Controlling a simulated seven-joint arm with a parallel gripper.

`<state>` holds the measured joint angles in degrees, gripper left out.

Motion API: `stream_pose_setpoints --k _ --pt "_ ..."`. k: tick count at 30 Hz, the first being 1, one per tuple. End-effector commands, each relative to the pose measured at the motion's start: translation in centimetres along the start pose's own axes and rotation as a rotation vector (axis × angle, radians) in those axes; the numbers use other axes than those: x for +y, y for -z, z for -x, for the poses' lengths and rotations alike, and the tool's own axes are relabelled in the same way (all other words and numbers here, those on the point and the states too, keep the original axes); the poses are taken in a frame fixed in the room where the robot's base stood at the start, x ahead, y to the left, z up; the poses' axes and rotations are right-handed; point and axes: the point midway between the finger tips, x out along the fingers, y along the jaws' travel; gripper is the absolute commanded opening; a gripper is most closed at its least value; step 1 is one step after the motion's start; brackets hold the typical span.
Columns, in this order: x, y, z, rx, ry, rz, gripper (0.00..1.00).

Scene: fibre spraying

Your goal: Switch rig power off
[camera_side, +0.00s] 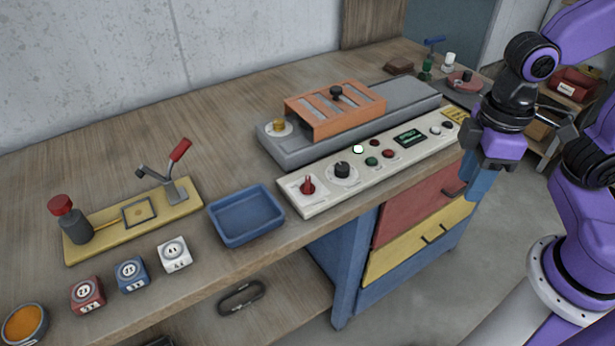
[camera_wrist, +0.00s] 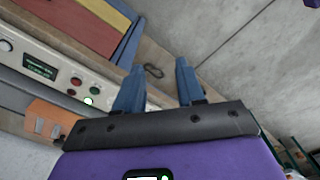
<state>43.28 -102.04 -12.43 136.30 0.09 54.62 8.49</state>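A pale control panel (camera_side: 325,187) runs along the bench's front edge. It bears a red switch knob (camera_side: 307,185) at its left end, a black dial (camera_side: 342,170), a bright lit lamp (camera_side: 358,149), small green and red buttons and a lit display (camera_side: 409,138). I cannot read which control is the rig power. In the wrist view, the display (camera_wrist: 40,67) and lit lamp (camera_wrist: 88,101) show; the red knob does not. My gripper (camera_side: 475,188) hangs off the panel's right end, in front of the bench. Its blue fingers (camera_wrist: 160,66) are apart with nothing between them.
A grey rail with an orange carriage (camera_side: 335,110) stands behind the panel. A blue tray (camera_side: 245,214) sits left of it, with a lever fixture (camera_side: 130,220) and small cubes farther left. Coloured drawers (camera_side: 420,235) are below the panel. Open floor lies in front.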

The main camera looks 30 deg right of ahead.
Motion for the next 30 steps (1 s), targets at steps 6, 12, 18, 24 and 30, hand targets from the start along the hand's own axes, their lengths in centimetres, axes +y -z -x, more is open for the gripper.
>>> stream_pose_setpoints --k 6,12,18,24,30 --pt "1.6 6.8 1.2 -0.004 -0.004 -0.287 0.38" --pt "3.4 12.4 1.9 -0.009 -0.008 -0.551 0.38" --pt "5.4 17.6 2.4 -0.011 -0.012 -0.813 0.38" --pt "7.5 22.3 2.6 -0.014 -0.016 -1.077 0.38" --pt "9.7 25.8 2.6 -0.016 -0.02 -1.318 0.38"
